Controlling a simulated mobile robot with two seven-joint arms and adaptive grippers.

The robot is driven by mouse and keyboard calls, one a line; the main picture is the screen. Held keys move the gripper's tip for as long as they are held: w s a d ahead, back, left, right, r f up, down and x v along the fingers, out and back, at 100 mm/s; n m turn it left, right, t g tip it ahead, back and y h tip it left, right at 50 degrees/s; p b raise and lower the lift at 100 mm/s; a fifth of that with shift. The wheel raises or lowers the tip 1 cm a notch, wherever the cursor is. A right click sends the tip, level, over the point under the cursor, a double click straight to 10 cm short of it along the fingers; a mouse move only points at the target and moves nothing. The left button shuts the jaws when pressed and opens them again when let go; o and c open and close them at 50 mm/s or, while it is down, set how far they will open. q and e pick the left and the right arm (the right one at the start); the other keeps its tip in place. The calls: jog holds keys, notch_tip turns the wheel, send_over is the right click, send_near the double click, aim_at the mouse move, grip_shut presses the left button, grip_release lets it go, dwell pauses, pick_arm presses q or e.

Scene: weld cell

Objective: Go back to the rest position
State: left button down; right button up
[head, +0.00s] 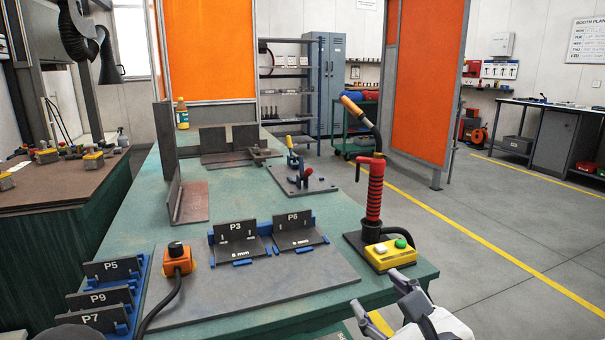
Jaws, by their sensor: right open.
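My right gripper (379,293) shows at the bottom right, in front of the near right corner of the green welding table (350,208). Its two grey fingers are apart and nothing shows between them. It looks close to the yellow button box (390,254) at the table corner, but I cannot tell the exact gap. My left gripper is not in view.
On the table are a welding torch (374,185) upright in its stand, tilted plates P3 (236,241) and P6 (295,230), an orange knob box (178,261) and a clamp plate (301,181). Plates P5, P9 and P7 (98,318) stand at left. Floor (500,255) at right is clear.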

jog(key=s+a+f+n+g+y+p, duration=0.1)
jog(key=s+a+f+n+g, duration=0.1)
jog(key=s+f+n, duration=0.3)
jog(key=s+a+f+n+g+y, duration=0.1)
jog(key=a+f+n+g, duration=0.2)
jog(key=f, duration=0.3)
jog(key=s+d+f+n+g+p, duration=0.1)
jog(key=s+f+n+g, duration=0.3)
jog(key=s, duration=0.3)
jog(key=s+d+f+n+g+p, duration=0.1)
jog(key=s+f+n, duration=0.35)
jog(key=s, duration=0.25)
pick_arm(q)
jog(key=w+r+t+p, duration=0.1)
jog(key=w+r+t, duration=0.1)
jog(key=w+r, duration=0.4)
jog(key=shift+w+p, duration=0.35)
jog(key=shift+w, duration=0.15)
pick_arm(e)
jog(key=s+d+f+n+g+h, duration=0.2)
jog(key=s+d+n, duration=0.4)
jog(key=s, duration=0.3)
jog(key=s+d+f+n+g+h, duration=0.3)
jog(key=s+d+n+g, duration=0.2)
jog(key=s, duration=0.5)
jog(key=d+n, duration=0.1)
jog(key=d, duration=0.1)
jog(key=shift+d+f, duration=0.15)
jog(key=shift+d, duration=0.15)
